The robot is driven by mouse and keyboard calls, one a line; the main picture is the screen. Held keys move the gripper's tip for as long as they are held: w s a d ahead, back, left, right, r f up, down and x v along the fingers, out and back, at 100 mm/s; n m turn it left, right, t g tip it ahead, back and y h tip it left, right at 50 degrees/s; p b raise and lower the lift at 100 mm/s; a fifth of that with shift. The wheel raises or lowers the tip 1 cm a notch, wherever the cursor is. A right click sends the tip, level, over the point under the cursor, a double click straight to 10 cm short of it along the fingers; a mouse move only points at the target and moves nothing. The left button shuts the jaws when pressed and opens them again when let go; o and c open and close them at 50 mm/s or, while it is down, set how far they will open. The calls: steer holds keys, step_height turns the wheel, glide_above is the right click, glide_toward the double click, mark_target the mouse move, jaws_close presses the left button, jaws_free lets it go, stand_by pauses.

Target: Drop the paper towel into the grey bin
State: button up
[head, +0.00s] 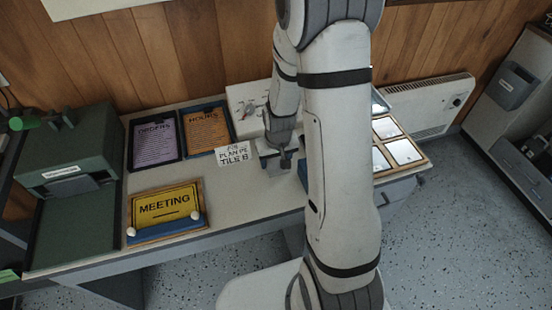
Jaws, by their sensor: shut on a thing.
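My gripper (284,158) points down over the middle of the desk, just right of a small white sign. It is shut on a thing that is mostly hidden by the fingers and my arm. A pale shape (266,147) shows beside the fingers, but I cannot tell whether it is the paper towel. I see no clear grey bin. A small grey open-topped box (511,86) is fixed to the side of a grey cabinet at the far right, well away from my gripper.
On the desk (237,190) are a green machine (75,150), a purple and an orange notice tray, a yellow MEETING board (165,206), a white box (246,101) and a frame of pale tiles (403,150). A heater (430,108) stands behind. Speckled floor (450,220) is clear at right.

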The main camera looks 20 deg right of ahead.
steer(key=shift+f, duration=0.2)
steer(key=o, duration=0.9)
steer(key=shift+o, duration=0.2)
steer(key=shift+r, duration=0.1)
